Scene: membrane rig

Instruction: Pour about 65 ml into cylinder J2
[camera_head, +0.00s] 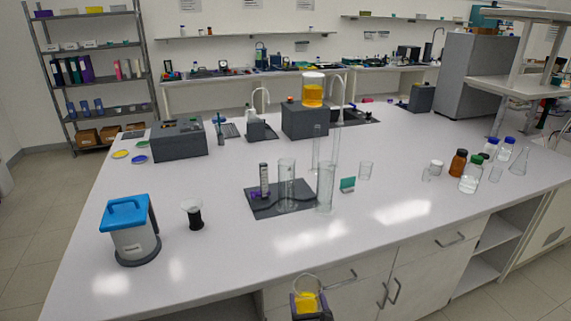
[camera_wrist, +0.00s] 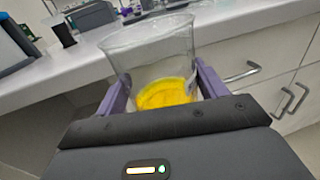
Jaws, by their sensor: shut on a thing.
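My gripper (camera_head: 308,308) is at the bottom of the head view, in front of the bench's front edge. It is shut on a clear beaker (camera_head: 305,283) with yellow liquid in the bottom. In the wrist view the beaker (camera_wrist: 150,55) stands roughly upright between the purple fingers (camera_wrist: 158,92), with the yellow liquid (camera_wrist: 168,93) low in it. Several clear cylinders stand mid-bench: one on the dark mat (camera_head: 258,209), one at the mat's right edge (camera_head: 325,186), and taller thin ones behind. No label J2 is readable, so I cannot tell which it is.
A small green block (camera_head: 347,184) and a small glass (camera_head: 365,170) are right of the cylinders. Bottles (camera_head: 471,174) stand far right. The front bench strip is clear.

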